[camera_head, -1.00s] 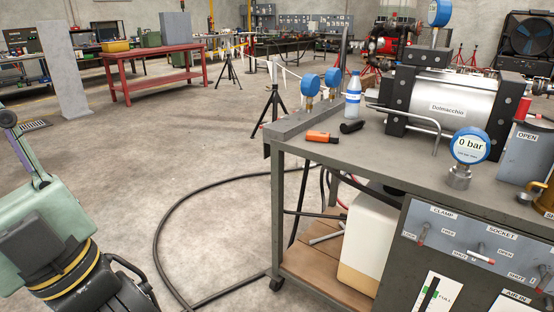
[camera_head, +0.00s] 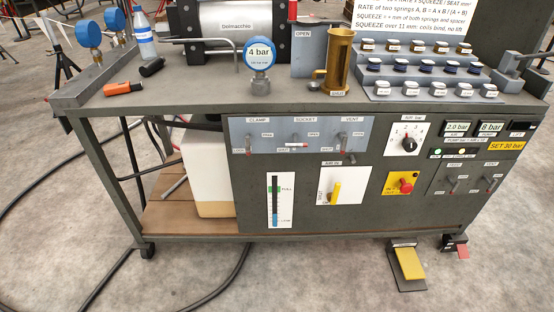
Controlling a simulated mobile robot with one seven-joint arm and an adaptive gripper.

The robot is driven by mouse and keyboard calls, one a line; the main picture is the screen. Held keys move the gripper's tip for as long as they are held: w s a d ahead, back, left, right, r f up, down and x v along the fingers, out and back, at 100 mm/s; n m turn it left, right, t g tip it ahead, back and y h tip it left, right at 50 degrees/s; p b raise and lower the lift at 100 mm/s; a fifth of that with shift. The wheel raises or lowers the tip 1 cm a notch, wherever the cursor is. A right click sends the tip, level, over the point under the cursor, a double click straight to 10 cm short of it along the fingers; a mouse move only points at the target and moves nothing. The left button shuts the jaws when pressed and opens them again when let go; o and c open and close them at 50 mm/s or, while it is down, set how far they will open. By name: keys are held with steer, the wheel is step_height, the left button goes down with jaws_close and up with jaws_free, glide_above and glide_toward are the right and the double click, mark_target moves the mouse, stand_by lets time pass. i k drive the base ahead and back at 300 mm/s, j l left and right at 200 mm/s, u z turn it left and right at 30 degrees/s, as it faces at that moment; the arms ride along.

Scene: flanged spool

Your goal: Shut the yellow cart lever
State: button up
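The yellow lever (camera_head: 336,191) is on a white plate (camera_head: 351,176) on the dark front panel of the cart (camera_head: 300,222). It stands close to upright, with its top leaning slightly right. A small label reading SHUT is to its left; the label above the plate is too small to read surely. My gripper is not in view, and nothing covers the lever.
A round gauge (camera_head: 260,55) on the cart top reads 4 bar. Other switches, a black dial (camera_head: 410,144) and a red button (camera_head: 407,184) surround the lever. A yellow pedal (camera_head: 409,263) stands on the floor below.

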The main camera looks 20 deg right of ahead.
mark_target(331, 197)
steer(key=z, duration=1)
